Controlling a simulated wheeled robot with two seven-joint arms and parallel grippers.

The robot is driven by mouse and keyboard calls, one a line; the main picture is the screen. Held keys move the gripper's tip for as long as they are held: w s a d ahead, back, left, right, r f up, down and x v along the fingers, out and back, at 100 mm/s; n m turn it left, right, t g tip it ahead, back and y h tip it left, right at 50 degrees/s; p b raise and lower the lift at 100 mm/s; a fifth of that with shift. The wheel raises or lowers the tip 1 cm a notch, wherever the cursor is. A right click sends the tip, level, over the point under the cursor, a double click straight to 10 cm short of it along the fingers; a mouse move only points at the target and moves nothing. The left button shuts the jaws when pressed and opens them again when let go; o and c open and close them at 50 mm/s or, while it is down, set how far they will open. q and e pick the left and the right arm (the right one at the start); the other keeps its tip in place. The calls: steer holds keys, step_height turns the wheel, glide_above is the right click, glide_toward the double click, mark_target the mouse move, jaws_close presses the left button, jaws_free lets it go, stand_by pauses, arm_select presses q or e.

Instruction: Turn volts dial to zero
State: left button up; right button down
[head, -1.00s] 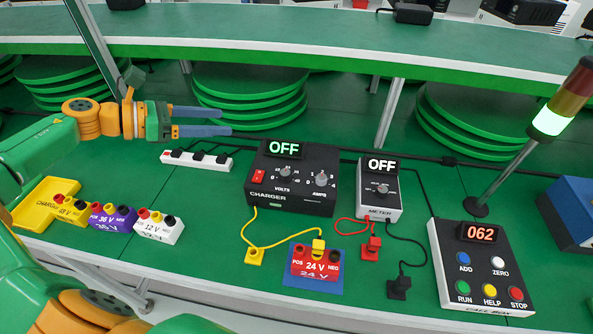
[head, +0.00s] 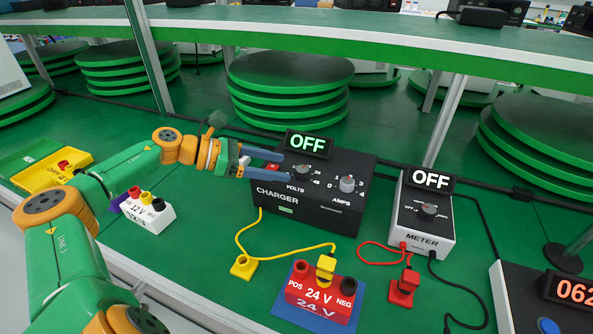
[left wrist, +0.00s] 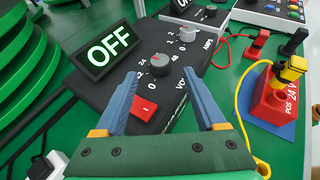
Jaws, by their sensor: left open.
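The black charger (head: 320,205) stands on the green table, and its display (head: 307,144) reads OFF. Its grey volts dial (head: 302,173) is on the top face; it also shows in the left wrist view (left wrist: 160,65), with printed numbers around it. I cannot tell exactly which number its mark points at. My left gripper (head: 287,166) is open and empty. Its blue fingers reach over the charger's left part, and in the left wrist view (left wrist: 160,76) the tips lie on either side of the dial, apart from it. My right gripper is not in view.
The amps dial (head: 347,184) sits right of the volts dial. A red switch (left wrist: 144,108) lies close to the fingers. The meter (head: 425,220) stands to the right, also reading OFF. A red 24 V battery (head: 318,292) with a yellow cable stands in front. A shelf runs behind.

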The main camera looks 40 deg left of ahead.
mark_target(300, 169)
arm_select(q)
steer(key=x, duration=0.1)
steer(key=p+x, duration=0.1)
steer(key=x, duration=0.2)
steer(key=shift+w+d+r, duration=0.2)
steer(key=shift+w, duration=0.05)
steer(key=shift+w+d+f+p, duration=0.25)
steer(key=shift+f+p, duration=0.05)
jaws_close()
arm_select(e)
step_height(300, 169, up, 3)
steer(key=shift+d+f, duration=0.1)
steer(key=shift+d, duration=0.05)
